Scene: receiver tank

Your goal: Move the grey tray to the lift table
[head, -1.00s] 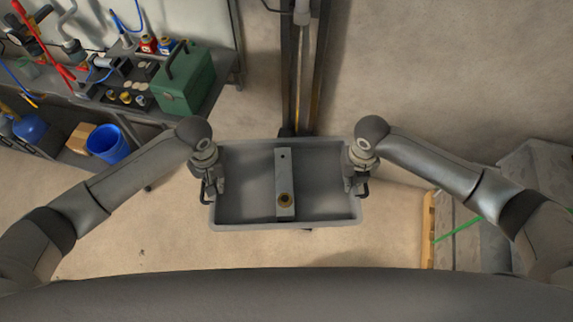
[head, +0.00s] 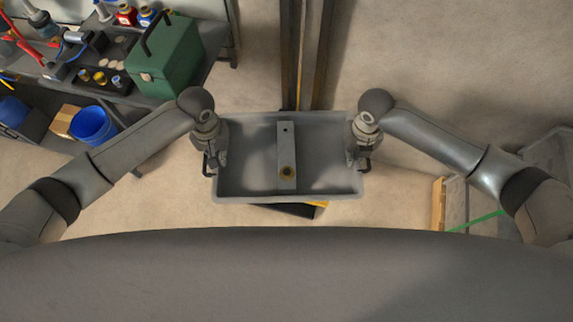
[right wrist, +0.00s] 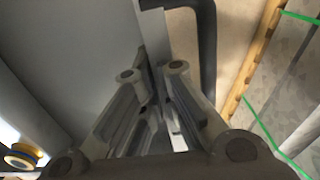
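The grey tray (head: 240,197) is a shallow rectangular bin, held roughly level in front of me in the head view. Inside it lies a flat grey bar (head: 287,150) with a brass-coloured ring (head: 287,172) near its front end. My left gripper (head: 214,160) is shut on the tray's left end, at the dark handle. My right gripper (head: 361,155) is shut on the right end; in the right wrist view its fingers (right wrist: 155,95) close at the tray wall beside the handle (right wrist: 207,45). A dark platform with a yellow edge (head: 297,211), possibly the lift table, shows partly below the tray.
A dark upright mast (head: 307,55) stands just behind the tray. A workbench with a green case (head: 166,62) is at upper left, with a blue bucket (head: 92,125) below. A wooden pallet (head: 438,205) with grey blocks is at right. Floor between is clear.

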